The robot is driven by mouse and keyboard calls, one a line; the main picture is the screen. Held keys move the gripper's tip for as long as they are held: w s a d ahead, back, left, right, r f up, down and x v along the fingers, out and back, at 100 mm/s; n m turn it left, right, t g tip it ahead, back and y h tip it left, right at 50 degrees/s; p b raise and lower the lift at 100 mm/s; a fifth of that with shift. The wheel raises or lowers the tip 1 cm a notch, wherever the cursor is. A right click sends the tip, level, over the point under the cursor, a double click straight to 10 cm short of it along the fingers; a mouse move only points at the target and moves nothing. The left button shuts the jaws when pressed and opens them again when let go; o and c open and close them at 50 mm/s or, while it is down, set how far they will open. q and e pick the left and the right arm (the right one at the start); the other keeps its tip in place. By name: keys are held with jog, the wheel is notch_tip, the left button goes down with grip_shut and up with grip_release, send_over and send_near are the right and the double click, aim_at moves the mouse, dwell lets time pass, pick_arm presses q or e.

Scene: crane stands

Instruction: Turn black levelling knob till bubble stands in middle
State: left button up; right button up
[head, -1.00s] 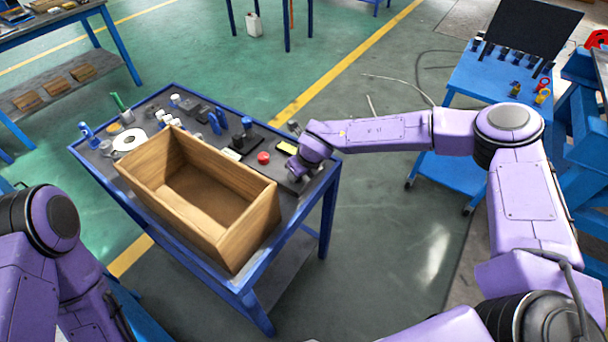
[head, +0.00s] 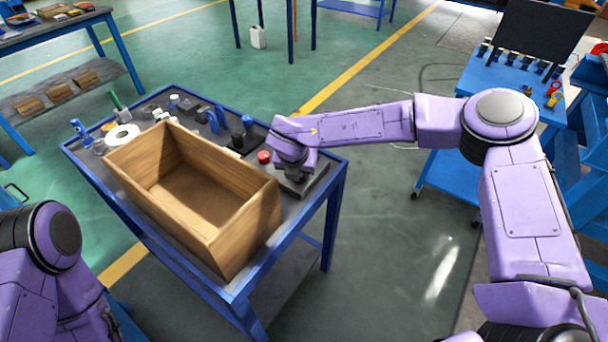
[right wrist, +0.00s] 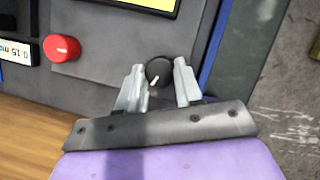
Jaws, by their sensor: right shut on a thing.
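The black knob (right wrist: 157,72) with a white pointer mark is in the right wrist view, on a dark grey surface. My right gripper (right wrist: 160,80) has one pale metal finger on each side of the knob and is shut on it. In the head view my right gripper (head: 291,172) is over the right end of the blue table, and the knob is hidden beneath it. A yellow panel (right wrist: 150,3) is cut off at the top of the wrist view; no bubble can be made out. My left gripper is out of view.
A red knob (right wrist: 62,48) is left of the black one; it also shows in the head view (head: 264,157). An open wooden box (head: 215,225) fills the front of the blue table (head: 335,165). Small tools and a white tape roll (head: 122,136) stand behind and left.

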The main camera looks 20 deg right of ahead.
jog(key=shift+w+r+m+h+b, duration=0.15)
jog(key=shift+m+b, duration=0.15)
jog(key=shift+m, duration=0.3)
jog(key=shift+w+m+h+b, duration=0.15)
jog(key=shift+m+b, duration=0.1)
jog(key=shift+m, duration=0.35)
jog(key=shift+g, duration=0.3)
jog(key=o, duration=1)
jog(key=shift+d, duration=0.1)
jog(key=b+v, duration=0.1)
jog(key=v, duration=0.9)
jog(key=shift+s+r, duration=0.1)
